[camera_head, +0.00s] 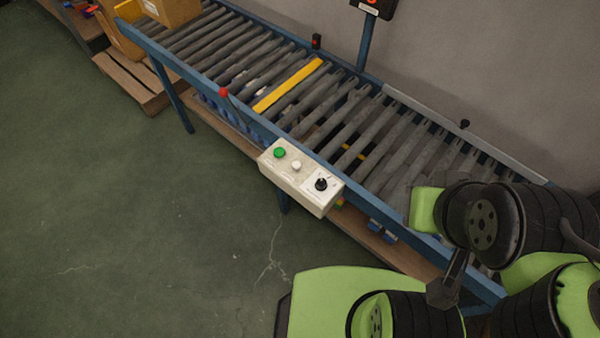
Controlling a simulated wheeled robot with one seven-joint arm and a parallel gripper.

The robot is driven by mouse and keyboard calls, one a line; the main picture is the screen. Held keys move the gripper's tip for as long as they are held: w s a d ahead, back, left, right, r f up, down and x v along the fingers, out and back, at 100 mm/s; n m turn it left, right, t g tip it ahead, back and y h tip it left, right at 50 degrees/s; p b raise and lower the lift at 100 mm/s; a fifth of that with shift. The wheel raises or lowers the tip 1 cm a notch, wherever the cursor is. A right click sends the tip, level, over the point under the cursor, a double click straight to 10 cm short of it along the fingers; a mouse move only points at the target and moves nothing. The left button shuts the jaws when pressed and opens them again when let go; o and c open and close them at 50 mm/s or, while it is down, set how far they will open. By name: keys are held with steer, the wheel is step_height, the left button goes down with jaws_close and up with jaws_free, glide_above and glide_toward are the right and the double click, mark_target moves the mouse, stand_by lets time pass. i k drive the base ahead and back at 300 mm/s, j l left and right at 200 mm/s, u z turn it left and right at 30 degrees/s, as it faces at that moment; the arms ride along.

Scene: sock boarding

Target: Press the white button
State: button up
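The white button (296,166) is a small round knob on a pale control box (303,181). The box is fixed to the near side rail of a roller conveyor. The button sits between a green button (279,153) and a black rotary knob (321,184). Nothing covers or touches it. My green and black arm fills the lower right, to the right of the box and apart from it. A narrow dark part (446,285) between the arm links may belong to my gripper. Its fingers cannot be made out.
The blue-framed conveyor (238,107) runs from upper left to lower right, with one yellow roller (288,85). A red-tipped lever (224,92) stands on the near rail. A cardboard box (178,10) is at the far end. Green floor left of the control box is clear.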

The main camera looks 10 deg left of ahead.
mark_target(295, 164)
steer(key=i+j+u, duration=0.1)
steer(key=j+u, duration=0.3)
steer(key=i+j+u, duration=0.15)
steer(key=u, duration=0.25)
steer(key=i+j+u, duration=0.25)
steer(key=u, duration=0.15)
steer(key=j, duration=0.1)
